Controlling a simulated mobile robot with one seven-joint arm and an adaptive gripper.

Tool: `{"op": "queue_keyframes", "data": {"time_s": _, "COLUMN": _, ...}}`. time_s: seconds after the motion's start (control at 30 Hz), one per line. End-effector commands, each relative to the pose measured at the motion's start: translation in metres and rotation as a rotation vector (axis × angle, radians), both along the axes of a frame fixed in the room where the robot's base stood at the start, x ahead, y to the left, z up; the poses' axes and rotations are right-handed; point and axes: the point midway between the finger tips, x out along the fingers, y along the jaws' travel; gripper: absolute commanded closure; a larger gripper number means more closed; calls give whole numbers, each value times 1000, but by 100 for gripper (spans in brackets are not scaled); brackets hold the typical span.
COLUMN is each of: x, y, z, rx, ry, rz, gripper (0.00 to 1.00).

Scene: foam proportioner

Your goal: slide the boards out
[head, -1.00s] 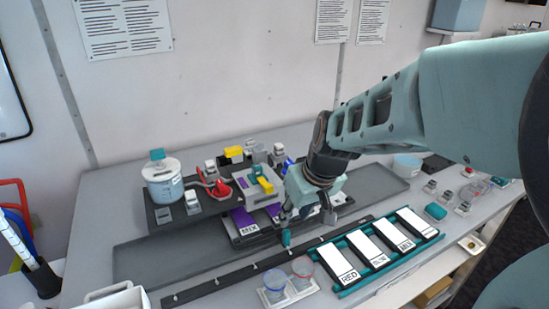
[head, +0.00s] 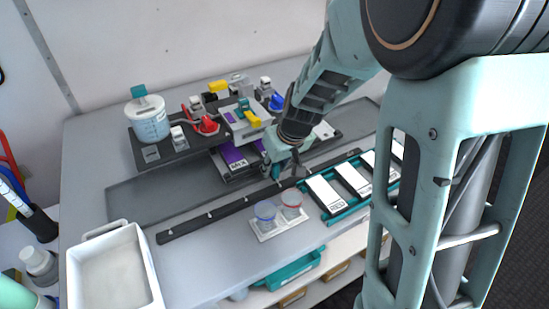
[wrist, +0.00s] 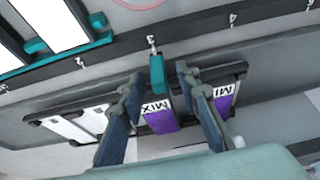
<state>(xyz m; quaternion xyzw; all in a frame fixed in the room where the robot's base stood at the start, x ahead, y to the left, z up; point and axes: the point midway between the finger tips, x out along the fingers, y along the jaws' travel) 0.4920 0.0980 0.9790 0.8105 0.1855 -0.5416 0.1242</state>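The boards lie in a dark low frame under the proportioner deck. In the wrist view, a purple-and-white board marked MIX (wrist: 160,121) shows between my fingers, with a teal tab (wrist: 157,74) at its front end. A second MIX board (wrist: 223,98) is to the right, and white-faced boards (wrist: 66,130) are to the left. In the head view, one purple MIX board (head: 237,160) shows left of my gripper (head: 285,170). My gripper (wrist: 163,82) is open, its fingers on either side of the teal tab with gaps. The boards' far ends are hidden.
A teal rack (head: 338,212) with white boards, one marked RED (head: 325,194), stands to the right. A black strip with pegs (head: 205,217) runs along the bench. A lidded jar (head: 147,120) stands on the deck.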

Motion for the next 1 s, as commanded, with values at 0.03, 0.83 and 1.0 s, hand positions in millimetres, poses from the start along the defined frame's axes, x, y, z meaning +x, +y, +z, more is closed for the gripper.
{"op": "queue_keyframes", "data": {"time_s": 0.03, "x": 0, "y": 0, "z": 0, "rx": 0, "ry": 0, "rz": 0, "gripper": 70}}
{"op": "queue_keyframes", "data": {"time_s": 0.83, "x": 0, "y": 0, "z": 0, "rx": 0, "ry": 0, "rz": 0, "gripper": 100}}
{"op": "queue_keyframes", "data": {"time_s": 1.0, "x": 4, "y": -7, "z": -2, "rx": 0, "ry": -1, "rz": -2, "gripper": 100}}
